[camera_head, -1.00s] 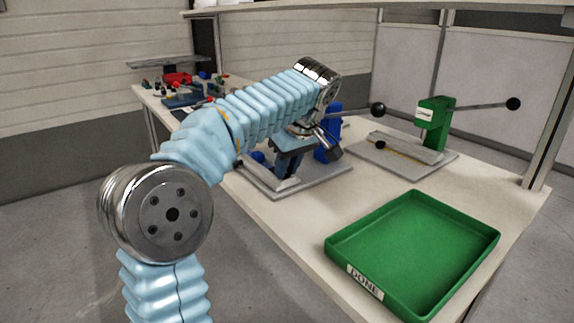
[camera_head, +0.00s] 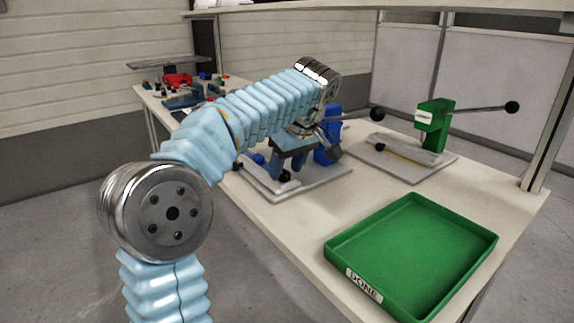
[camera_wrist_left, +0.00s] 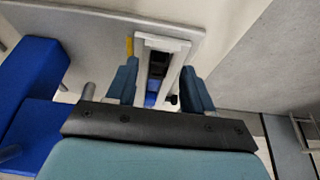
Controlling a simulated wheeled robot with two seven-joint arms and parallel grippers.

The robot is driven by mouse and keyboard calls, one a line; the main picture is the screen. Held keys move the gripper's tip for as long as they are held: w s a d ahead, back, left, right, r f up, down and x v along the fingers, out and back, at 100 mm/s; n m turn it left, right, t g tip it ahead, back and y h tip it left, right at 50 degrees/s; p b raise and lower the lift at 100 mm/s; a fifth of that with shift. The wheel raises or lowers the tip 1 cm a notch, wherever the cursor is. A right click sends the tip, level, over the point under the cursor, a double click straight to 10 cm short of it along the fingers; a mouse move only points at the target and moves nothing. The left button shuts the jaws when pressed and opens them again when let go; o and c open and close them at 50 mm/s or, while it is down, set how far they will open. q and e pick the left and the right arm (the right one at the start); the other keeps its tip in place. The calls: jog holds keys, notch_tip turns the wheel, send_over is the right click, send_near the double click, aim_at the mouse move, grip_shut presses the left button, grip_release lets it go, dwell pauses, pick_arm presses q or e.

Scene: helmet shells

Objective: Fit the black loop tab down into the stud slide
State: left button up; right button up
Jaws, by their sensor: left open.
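My left gripper (camera_head: 290,165) points down over the grey base plate of the blue fixture; its fingers are apart. In the left wrist view its two teal fingers (camera_wrist_left: 159,68) stand on either side of a pale channel-shaped slide (camera_wrist_left: 178,46), with a gap on both sides. Dark and blue parts show inside the channel. I cannot tell the black loop tab apart there. A small black knob (camera_wrist_left: 173,100) sits by the right finger; a black ball knob (camera_head: 285,175) shows below the gripper in the head view. My right gripper is not in view.
A blue lever fixture (camera_head: 330,148) stands right beside the left gripper, its lever ending in a black knob (camera_head: 377,114). A green lever press (camera_head: 432,130) stands farther right. An empty green DONE tray (camera_head: 412,255) lies at front right. Small parts (camera_head: 178,80) crowd the far left.

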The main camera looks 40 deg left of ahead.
pick_arm(q)
jog(key=p+v, duration=0.2)
jog(key=v, duration=1.1)
jog(key=shift+d+r, duration=0.2)
jog(key=shift+r, duration=0.1)
